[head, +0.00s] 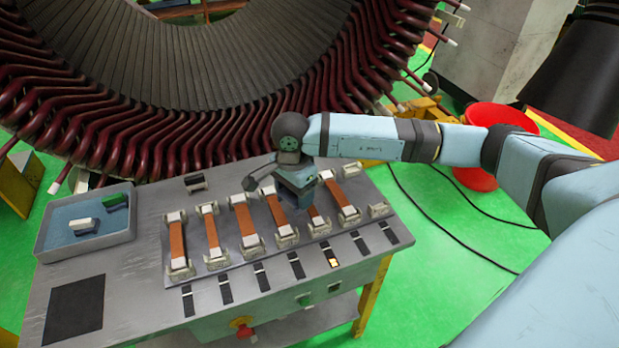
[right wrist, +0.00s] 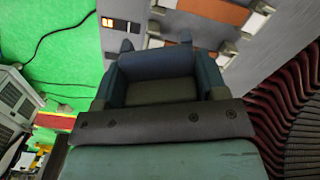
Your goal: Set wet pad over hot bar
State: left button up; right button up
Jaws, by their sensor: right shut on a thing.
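Several copper-coloured bars sit in pale clamps on the grey bench (head: 140,285). An orange lamp (head: 333,262) glows at the front end of one bar (head: 313,213), which is partly hidden under my right gripper (head: 296,186). My right gripper is low over that bar. In the right wrist view its jaws (right wrist: 160,80) are shut on a dark blue-grey block (right wrist: 155,65), likely the wet pad. I cannot tell whether the block touches the bar. The orange lamp also shows in the right wrist view (right wrist: 108,22). My left gripper is not in view.
A tray (head: 128,236) at the bench's left holds a green block (head: 115,201) and a white-topped block (head: 83,226). The large stator with dark red coils (head: 215,140) stands close behind the bench. A red knob (head: 243,327) sits on the front.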

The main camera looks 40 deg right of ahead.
jog(key=w+d+f+m, duration=0.1)
jog(key=w+d+m, duration=0.1)
jog(key=m, duration=0.5)
jog(key=w+d+f+m+b, duration=0.1)
jog(key=w+d+f+m, duration=0.1)
jog(key=m, duration=0.6)
jog(key=w+d+f+m, duration=0.1)
jog(key=w+d+m, duration=0.1)
jog(key=d+m, duration=0.2)
jog(key=shift+f+m+b, duration=0.15)
jog(key=shift+m+b, duration=0.05)
jog(key=shift+m, duration=0.75)
jog(key=shift+f+m+b, duration=0.1)
jog(key=shift+m+b, duration=0.1)
jog(key=shift+m, duration=0.75)
jog(key=shift+f+b, duration=2.25)
jog(key=shift+f, duration=1.3)
jog(key=o, duration=1)
